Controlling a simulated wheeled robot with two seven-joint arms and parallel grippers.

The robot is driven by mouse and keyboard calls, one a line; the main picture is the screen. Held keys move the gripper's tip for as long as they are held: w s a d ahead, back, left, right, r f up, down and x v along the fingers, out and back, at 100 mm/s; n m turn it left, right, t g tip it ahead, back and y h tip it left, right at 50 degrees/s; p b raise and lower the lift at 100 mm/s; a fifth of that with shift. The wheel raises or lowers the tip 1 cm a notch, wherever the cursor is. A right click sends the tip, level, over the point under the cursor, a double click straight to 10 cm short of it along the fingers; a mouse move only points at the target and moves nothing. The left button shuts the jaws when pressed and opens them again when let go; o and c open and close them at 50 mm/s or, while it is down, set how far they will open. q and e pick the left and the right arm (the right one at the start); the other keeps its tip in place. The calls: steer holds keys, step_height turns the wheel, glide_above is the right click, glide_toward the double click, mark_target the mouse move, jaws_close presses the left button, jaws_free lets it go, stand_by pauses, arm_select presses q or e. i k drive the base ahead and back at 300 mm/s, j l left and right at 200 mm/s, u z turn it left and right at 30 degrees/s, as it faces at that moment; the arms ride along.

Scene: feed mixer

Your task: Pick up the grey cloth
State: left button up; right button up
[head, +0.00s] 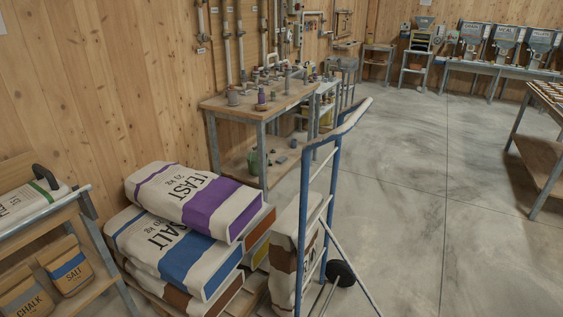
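I cannot make out a grey cloth in the head view. Several small items stand on the wooden-topped workbench (283,101) by the wall, too small to tell apart. A few grey and green items lie on its lower shelf, and I cannot tell whether any is a cloth. Neither of my grippers is in view.
Stacked sacks, with a purple-banded yeast sack (195,200) on top, stand in front of the workbench. A blue hand truck (305,212) stands beside them. A table (85,205) is at the left, another (545,150) at the right. The concrete floor (430,200) between is clear.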

mark_target(283, 158)
steer(key=i+l+z, duration=0.2)
steer(key=l, duration=0.2)
steer(key=i+l+z, duration=0.2)
steer(key=l, duration=0.2)
steer(key=i+l+z, duration=0.3)
steer(key=l+z, duration=0.15)
steer(key=i+l+z, duration=0.75)
steer(key=z, duration=0.2)
steer(key=i+u, duration=0.2)
steer(key=i, duration=0.3)
steer(key=i+l+u, duration=0.2)
steer(key=i, duration=0.3)
steer(key=i+l+u, duration=0.2)
steer(key=i, duration=0.35)
steer(key=i+j+u, duration=0.25)
steer(key=i+u, duration=0.2)
steer(key=i, duration=0.2)
steer(key=i+u, duration=0.45)
steer(key=i, duration=0.15)
steer(key=i+l+u, duration=0.2)
steer(key=i+u, duration=0.2)
steer(key=i, duration=0.25)
